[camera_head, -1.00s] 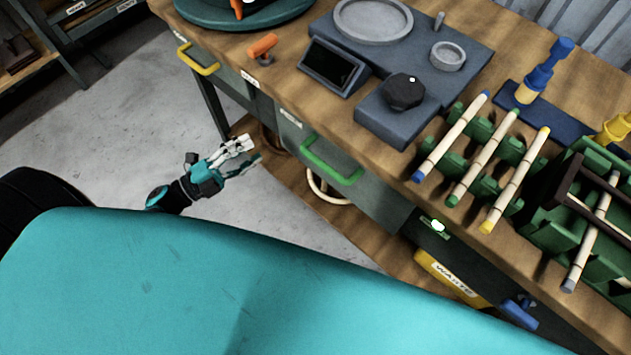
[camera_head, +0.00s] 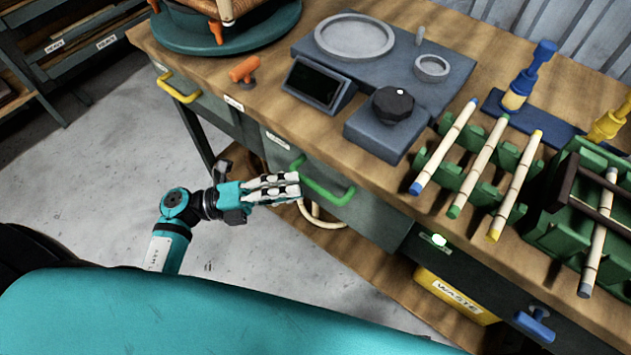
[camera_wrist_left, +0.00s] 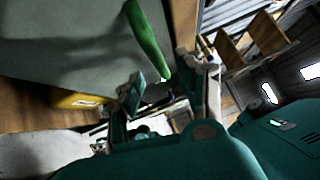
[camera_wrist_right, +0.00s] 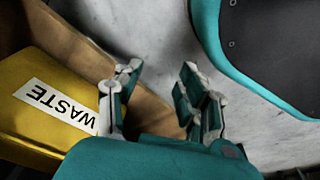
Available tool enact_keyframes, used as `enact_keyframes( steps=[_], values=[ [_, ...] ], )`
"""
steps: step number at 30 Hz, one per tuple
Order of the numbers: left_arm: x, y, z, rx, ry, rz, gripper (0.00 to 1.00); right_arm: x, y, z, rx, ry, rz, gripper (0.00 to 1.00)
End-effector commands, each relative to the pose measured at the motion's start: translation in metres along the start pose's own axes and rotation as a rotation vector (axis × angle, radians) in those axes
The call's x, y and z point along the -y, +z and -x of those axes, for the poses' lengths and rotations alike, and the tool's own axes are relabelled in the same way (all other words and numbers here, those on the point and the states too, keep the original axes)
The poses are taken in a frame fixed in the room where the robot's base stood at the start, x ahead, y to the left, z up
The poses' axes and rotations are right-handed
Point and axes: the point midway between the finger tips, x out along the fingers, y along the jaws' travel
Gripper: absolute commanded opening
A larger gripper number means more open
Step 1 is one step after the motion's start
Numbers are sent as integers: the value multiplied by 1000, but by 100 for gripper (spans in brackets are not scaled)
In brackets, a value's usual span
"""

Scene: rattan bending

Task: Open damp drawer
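A grey drawer front (camera_head: 370,218) with a green bar handle (camera_head: 335,198) sits under the bench top and looks closed. Its small label (camera_head: 277,140) is too small to read, so I cannot confirm it says damp. My left gripper (camera_head: 297,188) is at the left end of this handle, fingers pointing at it. In the left wrist view, the green handle (camera_wrist_left: 147,38) reaches toward the space between the spread fingers (camera_wrist_left: 172,88); contact is unclear. My right gripper (camera_wrist_right: 158,82) is open and empty near the yellow waste bin, and is hidden in the head view.
A yellow-handled drawer (camera_head: 178,88) is to the left. The yellow waste bin (camera_head: 455,296) stands below on the lower shelf, also in the right wrist view (camera_wrist_right: 35,110). A blue handle (camera_head: 535,325) is at lower right. Rattan sticks (camera_head: 480,165) lie in green holders on the bench.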

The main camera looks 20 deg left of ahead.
Motion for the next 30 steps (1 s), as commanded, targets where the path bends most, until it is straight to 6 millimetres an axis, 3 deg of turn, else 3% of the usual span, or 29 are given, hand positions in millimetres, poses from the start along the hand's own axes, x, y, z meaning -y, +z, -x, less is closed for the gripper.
enact_keyframes(
  steps=[3, 9, 20, 30],
  values=[
    [2, 0, -24, 0, -5, 1, 38, 0, 4, -3, 3, 0, 1, 40],
    [0, 0, -47, 0, -2, 1, 38, 0, 7, -6, 3, 0, 2, 40],
    [0, 0, -53, 0, -1, 1, 38, 0, 10, -8, 7, 0, 2, 40],
    [0, 0, -53, 0, 0, 2, 0, 0, 10, -8, 7, 0, 2, 40]
  ],
)
